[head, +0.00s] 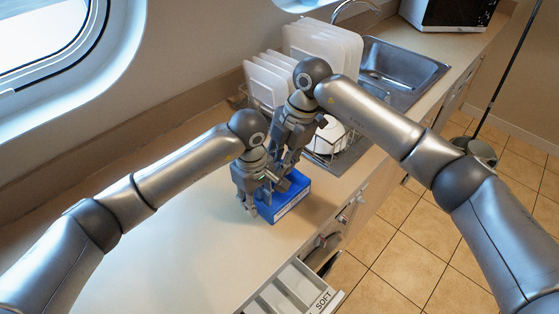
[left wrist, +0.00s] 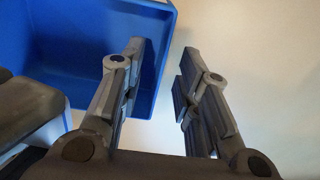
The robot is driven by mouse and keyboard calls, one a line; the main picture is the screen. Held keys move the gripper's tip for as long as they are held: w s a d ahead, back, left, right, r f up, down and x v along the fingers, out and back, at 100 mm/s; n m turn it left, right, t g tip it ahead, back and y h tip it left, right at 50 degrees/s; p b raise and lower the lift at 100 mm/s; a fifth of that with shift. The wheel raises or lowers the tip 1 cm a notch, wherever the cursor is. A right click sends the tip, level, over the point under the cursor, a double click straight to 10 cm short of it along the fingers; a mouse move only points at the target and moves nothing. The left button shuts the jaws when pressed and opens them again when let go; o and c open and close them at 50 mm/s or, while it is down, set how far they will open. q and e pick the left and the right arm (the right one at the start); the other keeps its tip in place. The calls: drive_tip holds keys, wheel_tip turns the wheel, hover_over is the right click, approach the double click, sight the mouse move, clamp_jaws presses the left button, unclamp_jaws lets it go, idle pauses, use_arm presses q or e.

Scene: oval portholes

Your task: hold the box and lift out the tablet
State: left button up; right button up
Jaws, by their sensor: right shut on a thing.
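The blue box (head: 287,206) stands on the counter under both grippers, with a pale label on its front side. Its blue wall and inside also show in the left wrist view (left wrist: 80,70). My left gripper (head: 260,200) is at the box's left wall. In the left wrist view its fingers (left wrist: 160,95) are apart, one inside the box and one outside, with a gap beside the wall. My right gripper (head: 290,158) is over the back of the box, shut on the tablet, which the grippers mostly hide. Part of a dark grey finger shows at the left wrist view's left edge.
A wire rack with white plates (head: 270,80) and a white bowl (head: 328,135) stands behind the box. The sink (head: 400,70) is beyond it. An open drawer (head: 290,290) juts out at the front. The counter to the left is clear.

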use_arm(q)
wheel_tip(320, 180, up, 11)
idle(0.3)
